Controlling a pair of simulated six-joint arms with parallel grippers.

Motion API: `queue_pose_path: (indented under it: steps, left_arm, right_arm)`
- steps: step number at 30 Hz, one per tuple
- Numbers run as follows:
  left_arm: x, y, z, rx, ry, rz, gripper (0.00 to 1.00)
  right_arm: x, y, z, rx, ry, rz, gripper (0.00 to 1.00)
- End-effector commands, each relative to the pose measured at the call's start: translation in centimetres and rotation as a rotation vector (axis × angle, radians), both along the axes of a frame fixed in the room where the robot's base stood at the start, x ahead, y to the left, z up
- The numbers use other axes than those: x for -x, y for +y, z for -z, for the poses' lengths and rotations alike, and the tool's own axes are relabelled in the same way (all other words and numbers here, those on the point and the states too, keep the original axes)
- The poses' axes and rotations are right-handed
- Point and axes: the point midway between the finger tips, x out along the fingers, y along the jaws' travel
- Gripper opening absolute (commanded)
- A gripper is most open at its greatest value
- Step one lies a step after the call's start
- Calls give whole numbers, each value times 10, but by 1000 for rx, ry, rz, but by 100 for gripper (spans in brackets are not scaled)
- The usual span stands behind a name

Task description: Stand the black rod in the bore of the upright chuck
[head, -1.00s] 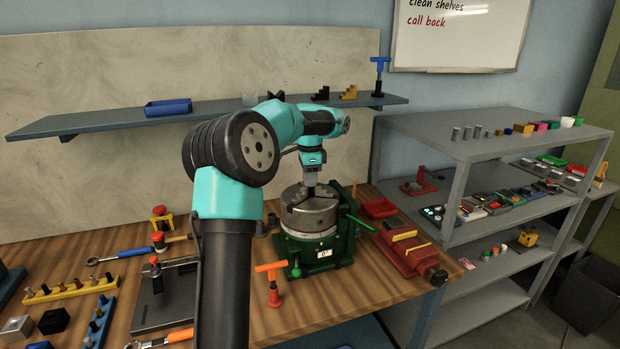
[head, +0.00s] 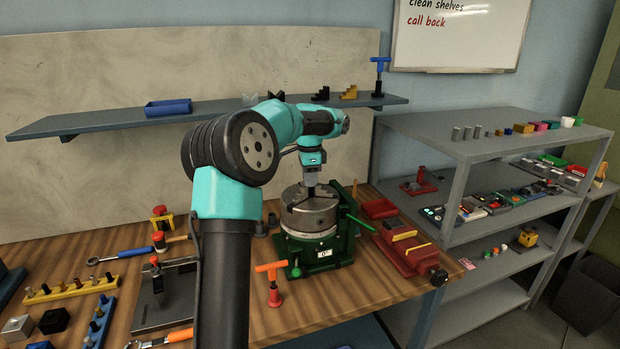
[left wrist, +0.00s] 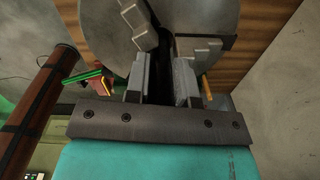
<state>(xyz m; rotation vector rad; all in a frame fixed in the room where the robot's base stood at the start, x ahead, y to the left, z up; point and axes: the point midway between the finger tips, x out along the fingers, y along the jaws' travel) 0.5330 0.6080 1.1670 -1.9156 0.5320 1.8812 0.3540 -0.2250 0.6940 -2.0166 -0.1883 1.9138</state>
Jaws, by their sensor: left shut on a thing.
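The upright chuck (head: 308,214) is a grey steel cylinder on a green base, standing on the wooden bench. My left gripper (head: 311,187) points down right over the chuck's top. In the left wrist view its two grey fingers (left wrist: 160,84) are shut on the black rod (left wrist: 163,58), which shows as a dark strip between them. The chuck face (left wrist: 92,30) with its stepped jaws lies just beyond the fingers. The rod's lower end and the bore are hidden, so I cannot tell how far the rod is in. My right gripper is not in view.
An orange T-handled tool (head: 273,285) stands in front of the chuck. A red vise (head: 405,248) is to its right, and a green handle (head: 358,219) sticks out that way. A black clamp stand (head: 160,300) is at the left. A wall shelf (head: 220,111) runs behind.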

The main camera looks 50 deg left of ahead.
Motion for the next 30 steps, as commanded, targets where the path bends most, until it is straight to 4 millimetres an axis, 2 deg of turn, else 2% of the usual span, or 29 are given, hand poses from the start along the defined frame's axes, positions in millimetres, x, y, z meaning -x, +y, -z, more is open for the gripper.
queue_pose_path:
  steps: [1, 30]
  left_arm:
    - [1, -1, 18, 16, 29, 1, 0]
    - [1, -2, 25, 17, 28, 0, 0]
  right_arm:
    - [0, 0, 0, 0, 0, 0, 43]
    - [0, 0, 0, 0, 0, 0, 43]
